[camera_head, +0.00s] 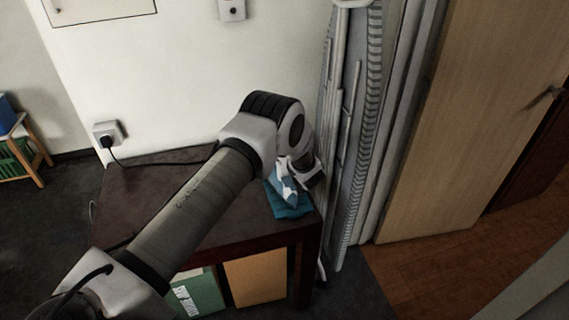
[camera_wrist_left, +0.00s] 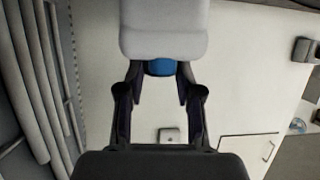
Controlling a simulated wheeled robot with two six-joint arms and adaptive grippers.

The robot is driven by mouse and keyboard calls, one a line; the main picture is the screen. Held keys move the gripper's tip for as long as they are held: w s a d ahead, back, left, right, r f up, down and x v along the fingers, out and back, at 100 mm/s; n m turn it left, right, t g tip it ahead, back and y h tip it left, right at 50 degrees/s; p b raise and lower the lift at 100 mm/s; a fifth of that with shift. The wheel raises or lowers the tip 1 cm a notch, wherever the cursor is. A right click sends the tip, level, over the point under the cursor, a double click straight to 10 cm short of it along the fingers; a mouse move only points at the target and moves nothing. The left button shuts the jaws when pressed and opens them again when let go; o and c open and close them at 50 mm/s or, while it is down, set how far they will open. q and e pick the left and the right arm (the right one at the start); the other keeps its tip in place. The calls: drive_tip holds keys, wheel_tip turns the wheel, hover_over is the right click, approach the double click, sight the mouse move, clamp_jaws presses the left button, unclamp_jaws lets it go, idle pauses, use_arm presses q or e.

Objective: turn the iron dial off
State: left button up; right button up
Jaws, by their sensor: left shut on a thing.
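The iron (camera_head: 283,184), white and blue, is on a folded teal cloth (camera_head: 292,212) at the right end of a dark table. My left arm hides part of it in the head view. In the left wrist view its pale body (camera_wrist_left: 165,28) fills the top middle, with the blue dial (camera_wrist_left: 160,68) below it. My left gripper (camera_wrist_left: 160,78) has a finger on each side of the dial and is shut on it. The fingertips are partly hidden by the pale body. My right gripper is in neither view.
The dark table (camera_head: 135,195) is mostly bare. A folded ironing board (camera_head: 352,130) stands close to the table's right end. A cable runs from the wall socket (camera_head: 110,133) across the table. A green box (camera_head: 200,297) and a brown box (camera_head: 256,279) are below.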

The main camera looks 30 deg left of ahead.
use_arm(q)
drive_tip(key=n+g+y+b, duration=0.1)
drive_tip(key=b, duration=0.1)
drive_tip(key=n+g+b, duration=0.1)
drive_tip(key=n+g, duration=0.1)
drive_tip(key=shift+w+f+y+b, duration=0.1)
drive_tip(key=shift+f+y+b, duration=0.25)
drive_tip(key=shift+y+b, duration=0.05)
drive_tip(key=shift+r+n+g+b, duration=0.15)
drive_tip(key=shift+n+g+b, duration=0.45)
drive_tip(key=shift+g+b, duration=0.15)
clamp_jaws()
drive_tip(key=o, duration=1.1)
unclamp_jaws()
drive_tip(key=shift+o, duration=0.3)
drive_tip(key=shift+a, duration=0.2)
